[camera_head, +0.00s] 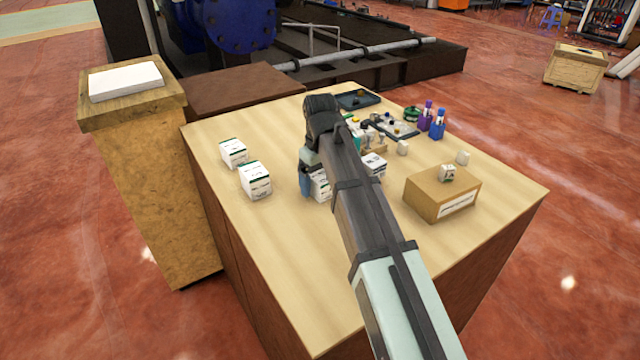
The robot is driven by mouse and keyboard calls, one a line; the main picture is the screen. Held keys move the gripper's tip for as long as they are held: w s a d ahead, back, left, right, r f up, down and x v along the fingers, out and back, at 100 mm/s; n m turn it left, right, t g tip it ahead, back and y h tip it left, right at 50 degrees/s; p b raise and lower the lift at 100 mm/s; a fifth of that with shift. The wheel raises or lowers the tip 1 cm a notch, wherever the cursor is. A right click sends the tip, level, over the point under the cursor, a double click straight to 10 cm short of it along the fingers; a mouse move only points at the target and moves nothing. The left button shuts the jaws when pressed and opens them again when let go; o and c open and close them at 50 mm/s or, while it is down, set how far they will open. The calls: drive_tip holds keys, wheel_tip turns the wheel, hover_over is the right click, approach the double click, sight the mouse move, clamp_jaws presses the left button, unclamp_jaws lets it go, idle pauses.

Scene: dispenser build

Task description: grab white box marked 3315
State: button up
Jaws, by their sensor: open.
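Several white boxes with dark print stand on the wooden table. One box (233,153) is at the far left, and a larger one (255,180) is just in front of it. A third box (320,186) is partly hidden by my arm and gripper. A fourth box (374,165) shows to the right of my arm. The print is too small to read, so I cannot tell which is marked 3315. My gripper (308,186) is open, low over the table beside the third box, mostly hidden by my arm. I cannot tell whether it touches that box.
Purple and blue bottles (437,124), a dark tray (357,99) and small parts crowd the back. The table's (265,268) front left is clear. A wooden stand (150,190) adjoins the table's left side.

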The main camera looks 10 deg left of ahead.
drive_tip(key=shift+f, duration=0.1)
drive_tip(key=shift+c, duration=0.2)
drive_tip(key=c, duration=1.2)
drive_tip(key=shift+o, duration=0.2)
